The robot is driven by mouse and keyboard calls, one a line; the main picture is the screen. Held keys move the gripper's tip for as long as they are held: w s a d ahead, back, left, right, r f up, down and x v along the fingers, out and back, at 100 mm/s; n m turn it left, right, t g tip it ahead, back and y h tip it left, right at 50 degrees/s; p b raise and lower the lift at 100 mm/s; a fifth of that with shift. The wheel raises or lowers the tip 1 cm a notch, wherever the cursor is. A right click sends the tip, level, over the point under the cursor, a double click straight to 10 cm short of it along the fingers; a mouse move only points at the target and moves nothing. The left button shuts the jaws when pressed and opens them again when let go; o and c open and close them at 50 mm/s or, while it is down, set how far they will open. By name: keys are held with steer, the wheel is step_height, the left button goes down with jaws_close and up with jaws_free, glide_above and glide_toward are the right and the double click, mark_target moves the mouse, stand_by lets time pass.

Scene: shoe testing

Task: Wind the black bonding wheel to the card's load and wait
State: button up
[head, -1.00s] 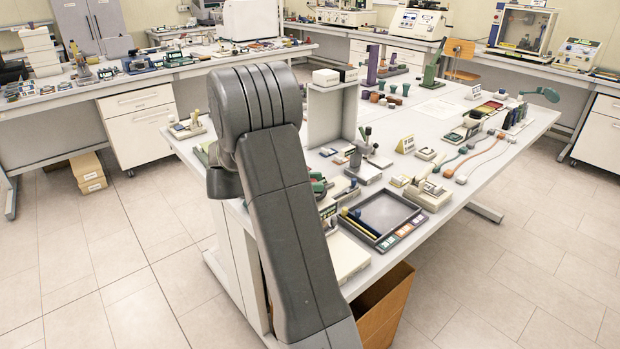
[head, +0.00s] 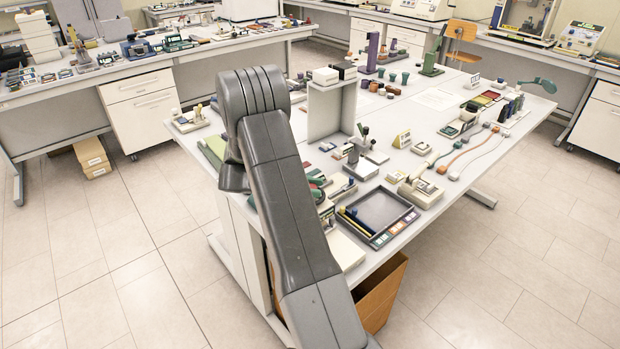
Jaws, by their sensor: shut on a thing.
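My gripper is not visible; my own grey arm covers the near left part of the workbench (head: 433,232) in the head view, and its far end is hidden behind the thick upper links. I cannot pick out the black bonding wheel for certain. A small device with green and red parts (head: 316,178) shows partly just right of my arm.
A dark-rimmed grey tray (head: 411,221) lies at the bench's near edge. A grey upright panel (head: 325,112) stands right of my arm. Several small instruments and cables crowd the bench top. An orange-brown bin (head: 385,295) is below the near edge.

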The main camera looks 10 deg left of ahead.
steer(key=shift+f, duration=0.1)
stand_by(0.5)
steer(key=o, duration=1)
steer(key=shift+d, duration=0.15)
steer(key=shift+c, duration=0.2)
